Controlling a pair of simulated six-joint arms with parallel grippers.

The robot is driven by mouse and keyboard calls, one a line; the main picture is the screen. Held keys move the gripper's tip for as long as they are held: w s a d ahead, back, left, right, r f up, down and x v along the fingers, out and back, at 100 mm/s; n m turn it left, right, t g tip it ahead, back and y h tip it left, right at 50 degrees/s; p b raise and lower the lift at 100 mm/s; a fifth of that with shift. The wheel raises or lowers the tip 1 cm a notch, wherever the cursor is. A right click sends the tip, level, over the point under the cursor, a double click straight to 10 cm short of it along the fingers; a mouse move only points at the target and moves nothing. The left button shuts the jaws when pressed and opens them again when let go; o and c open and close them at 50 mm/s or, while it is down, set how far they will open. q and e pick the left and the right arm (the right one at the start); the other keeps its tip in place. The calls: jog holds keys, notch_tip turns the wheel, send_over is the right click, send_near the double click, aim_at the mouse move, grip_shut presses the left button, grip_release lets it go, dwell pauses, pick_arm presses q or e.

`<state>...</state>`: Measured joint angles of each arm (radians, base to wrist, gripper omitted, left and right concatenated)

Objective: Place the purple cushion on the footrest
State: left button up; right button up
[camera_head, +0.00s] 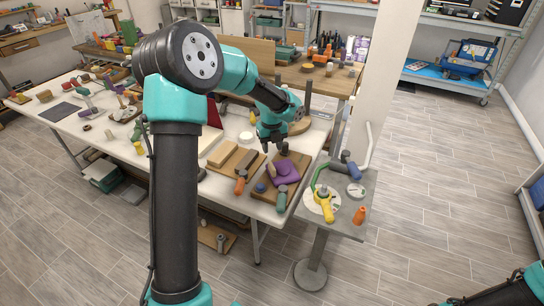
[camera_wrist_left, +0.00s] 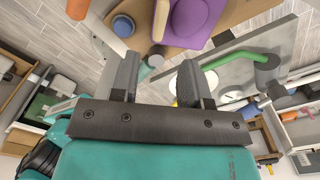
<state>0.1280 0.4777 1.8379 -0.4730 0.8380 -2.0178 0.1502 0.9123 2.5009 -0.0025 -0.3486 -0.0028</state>
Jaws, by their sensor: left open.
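The purple cushion (camera_head: 288,175) lies on a brown wooden board near the right end of the white table in the head view. In the left wrist view a purple piece (camera_wrist_left: 203,15) with a darker purple part beside it shows at the top edge, partly cut off. I cannot tell for sure which thing is the footrest. My left gripper (camera_head: 274,147) is above the far side of the board, close to the cushion. Its fingers (camera_wrist_left: 158,65) are apart with nothing held between them. My right gripper is out of view.
A blue round piece (camera_head: 260,188) and a green-handled tool (camera_head: 282,198) are near the cushion. Wooden blocks (camera_head: 223,153) lie to the left. The floor at right is clear.

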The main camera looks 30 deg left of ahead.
pick_arm(q)
notch_tip(320, 180, up, 2)
jog(key=shift+r, duration=0.1)
dwell(0.5)
